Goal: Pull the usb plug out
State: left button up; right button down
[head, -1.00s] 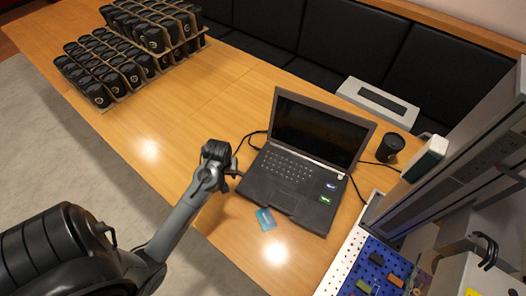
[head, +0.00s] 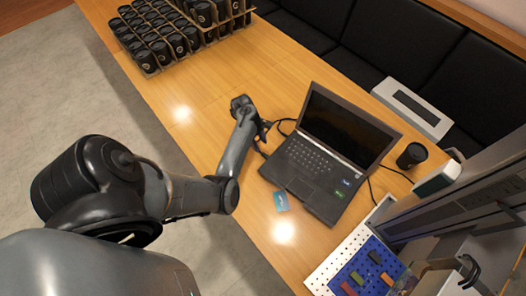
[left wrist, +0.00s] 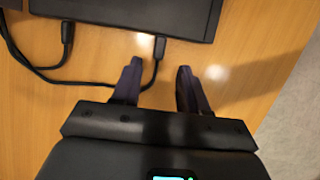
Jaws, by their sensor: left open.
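The black laptop (head: 318,165) stands open on the wooden table; its edge is at the top of the left wrist view (left wrist: 130,15). The usb plug (left wrist: 160,46) is a small dark plug on a black cable at that edge; it appears seated there. A second dark plug (left wrist: 68,33) sits at the edge further left. My left gripper (head: 263,131) is beside the laptop's left side. In the left wrist view my left gripper (left wrist: 158,78) is open and empty, its fingertips just short of the usb plug, which lies ahead between them. My right gripper is not in view.
A teal card (head: 281,201) lies before the laptop. A dark cup (head: 411,156) stands right of it. Several black cups (head: 160,45) stand in holders at the back left. A blue and white pegboard (head: 365,265) is at front right. The table (head: 215,100) behind my gripper is clear.

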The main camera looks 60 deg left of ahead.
aim_at(265, 155)
pick_arm(q)
jog(key=shift+b+x, duration=0.55)
jog(key=shift+x, duration=2.4)
jog(key=shift+c, duration=0.2)
grip_shut()
